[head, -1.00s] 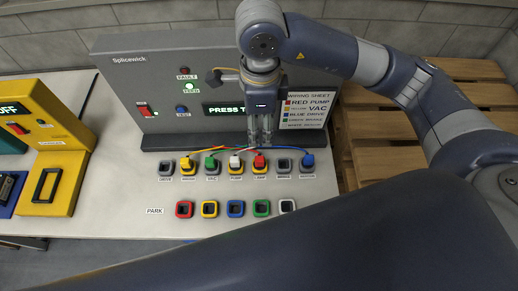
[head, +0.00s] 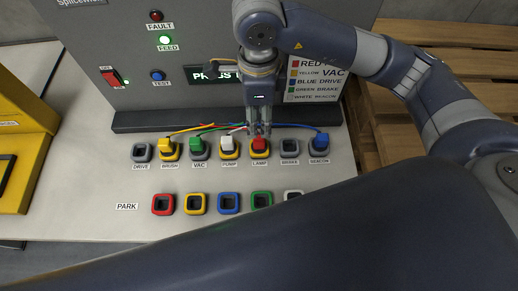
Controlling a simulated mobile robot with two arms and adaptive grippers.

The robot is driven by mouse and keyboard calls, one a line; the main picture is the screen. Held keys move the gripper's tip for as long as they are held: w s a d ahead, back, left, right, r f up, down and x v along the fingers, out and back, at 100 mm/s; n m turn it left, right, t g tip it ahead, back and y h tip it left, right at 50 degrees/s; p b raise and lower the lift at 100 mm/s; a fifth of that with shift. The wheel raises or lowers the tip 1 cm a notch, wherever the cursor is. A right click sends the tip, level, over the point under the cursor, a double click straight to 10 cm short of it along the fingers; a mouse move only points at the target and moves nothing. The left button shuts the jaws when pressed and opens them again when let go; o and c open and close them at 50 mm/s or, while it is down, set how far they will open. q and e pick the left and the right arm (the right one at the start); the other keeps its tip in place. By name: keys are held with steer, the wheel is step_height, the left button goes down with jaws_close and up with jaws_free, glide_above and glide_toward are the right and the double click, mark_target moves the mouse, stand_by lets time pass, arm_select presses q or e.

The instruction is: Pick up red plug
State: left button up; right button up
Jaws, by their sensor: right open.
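The red plug (head: 260,144) sits upright in the yellow-rimmed socket labelled LAMP, in the row in front of the grey panel. A cable runs from the plugs back toward the panel. My right gripper (head: 259,130) points down just above and behind the red plug, its slim fingers open. The fingertips overlap the plug's top edge in the picture, and I cannot tell whether they touch it. My left gripper is not in view.
The white plug (head: 228,143) stands close to the left, with green (head: 197,145) and yellow (head: 167,146) beyond. The blue plug (head: 320,141) is to the right, past the empty BRAKE socket (head: 290,148). Empty PARK sockets lie in front. The grey panel (head: 130,60) rises behind.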

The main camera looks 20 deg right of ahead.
mark_target(259, 138)
steer(key=shift+f, duration=0.5)
step_height(259, 138, down, 5)
steer(key=shift+f+p, duration=0.1)
steer(key=shift+p, duration=0.25)
step_height(259, 138, down, 4)
steer(key=shift+w+d+f+p, duration=0.1)
steer(key=shift+w+d+p, duration=0.05)
steer(key=shift+p, duration=0.65)
steer(key=shift+f, duration=0.55)
jaws_close()
